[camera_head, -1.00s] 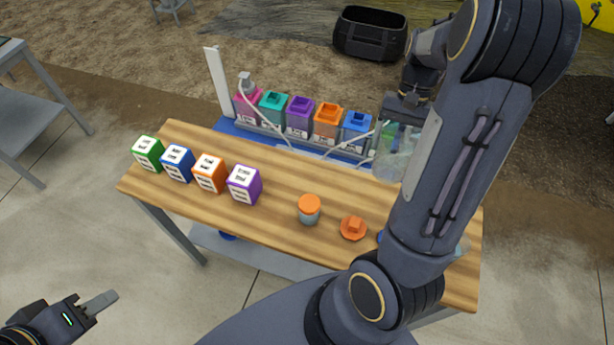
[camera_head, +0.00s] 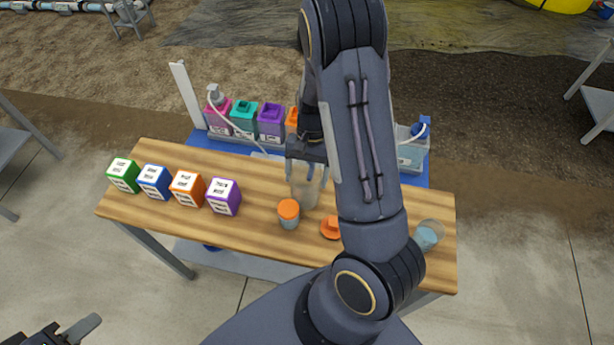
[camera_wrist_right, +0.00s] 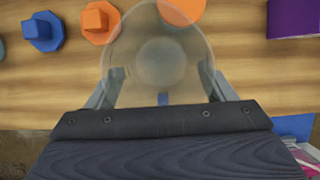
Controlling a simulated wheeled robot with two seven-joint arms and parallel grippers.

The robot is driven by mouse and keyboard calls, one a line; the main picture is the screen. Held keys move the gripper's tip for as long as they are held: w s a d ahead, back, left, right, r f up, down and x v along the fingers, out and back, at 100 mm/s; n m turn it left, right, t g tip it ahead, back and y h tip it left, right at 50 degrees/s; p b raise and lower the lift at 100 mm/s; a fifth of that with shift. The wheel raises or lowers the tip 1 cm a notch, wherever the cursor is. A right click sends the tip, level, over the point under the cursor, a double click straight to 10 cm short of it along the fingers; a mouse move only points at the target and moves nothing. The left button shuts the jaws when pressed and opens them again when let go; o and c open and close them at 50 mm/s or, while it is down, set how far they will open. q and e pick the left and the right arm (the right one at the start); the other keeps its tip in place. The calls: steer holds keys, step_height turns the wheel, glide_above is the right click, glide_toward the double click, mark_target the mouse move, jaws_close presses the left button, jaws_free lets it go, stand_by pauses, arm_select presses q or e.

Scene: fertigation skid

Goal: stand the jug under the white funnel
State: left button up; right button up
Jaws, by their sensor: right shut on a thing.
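My right gripper (camera_head: 306,170) is shut on a clear, see-through jug (camera_head: 305,190), over the middle of the wooden table. In the right wrist view the jug (camera_wrist_right: 157,45) sits between the two fingers (camera_wrist_right: 160,92). Whether its base touches the table is unclear. My left gripper (camera_head: 80,328) is at the lower left, away from the table, with only one pale finger clear. I cannot make out a white funnel; my right arm covers part of the skid.
An orange-capped jar (camera_head: 289,214) and an orange lid (camera_head: 330,228) are close to the jug. A blue lid (camera_wrist_right: 42,32) lies farther along. Several labelled cubes (camera_head: 188,188) line the table's left. Coloured containers (camera_head: 270,121) stand behind. A clear jar (camera_head: 428,235) is at right.

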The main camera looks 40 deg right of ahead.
steer(key=shift+f, duration=0.95)
steer(key=shift+f, duration=0.2)
steer(key=o, duration=1)
